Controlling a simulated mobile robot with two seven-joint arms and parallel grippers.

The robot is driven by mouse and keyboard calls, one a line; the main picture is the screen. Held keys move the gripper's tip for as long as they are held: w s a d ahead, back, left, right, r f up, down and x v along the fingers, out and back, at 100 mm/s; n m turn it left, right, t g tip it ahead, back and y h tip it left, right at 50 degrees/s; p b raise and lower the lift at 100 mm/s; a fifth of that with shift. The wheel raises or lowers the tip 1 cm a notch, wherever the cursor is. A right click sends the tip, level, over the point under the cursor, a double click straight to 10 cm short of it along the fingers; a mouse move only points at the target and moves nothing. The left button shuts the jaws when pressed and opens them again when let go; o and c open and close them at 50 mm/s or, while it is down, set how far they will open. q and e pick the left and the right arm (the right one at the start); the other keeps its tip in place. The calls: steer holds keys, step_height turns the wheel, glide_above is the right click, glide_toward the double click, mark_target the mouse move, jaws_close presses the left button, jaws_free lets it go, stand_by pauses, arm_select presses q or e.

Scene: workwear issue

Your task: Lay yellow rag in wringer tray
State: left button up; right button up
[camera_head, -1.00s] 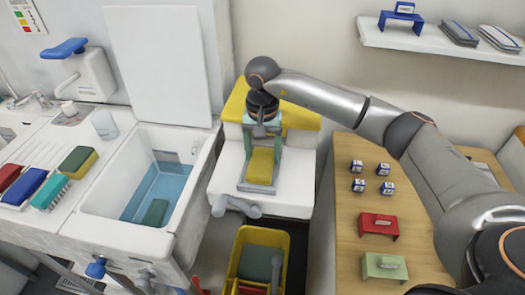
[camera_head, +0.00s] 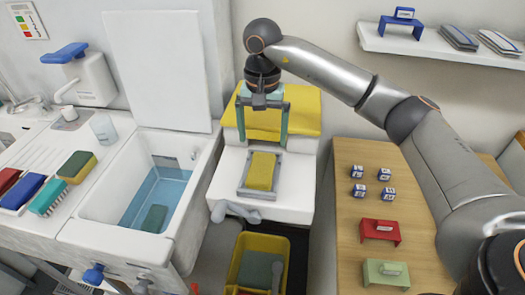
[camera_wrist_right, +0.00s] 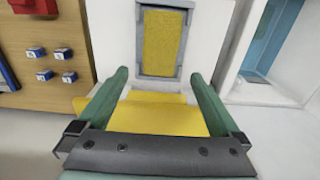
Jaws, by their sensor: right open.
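The yellow rag (camera_head: 262,171) lies flat inside the grey-rimmed wringer tray (camera_head: 257,195), on top of the white wringer stand. In the right wrist view the rag (camera_wrist_right: 163,43) sits within the tray's frame (camera_wrist_right: 140,50), apart from the fingers. My right gripper (camera_head: 262,138) is above and behind the tray, pointing down. Its green fingers are spread wide with nothing between them, as the right wrist view also shows (camera_wrist_right: 160,75). My left gripper is not in view.
A yellow panel (camera_head: 305,110) is behind the tray, close to my right gripper. A grey handle (camera_head: 235,211) juts out in front. A sink (camera_head: 110,190) with water is at left, a yellow bucket (camera_head: 240,250) below, and a wooden table (camera_head: 345,225) with small boxes at right.

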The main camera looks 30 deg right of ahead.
steer(key=shift+r, duration=2.3)
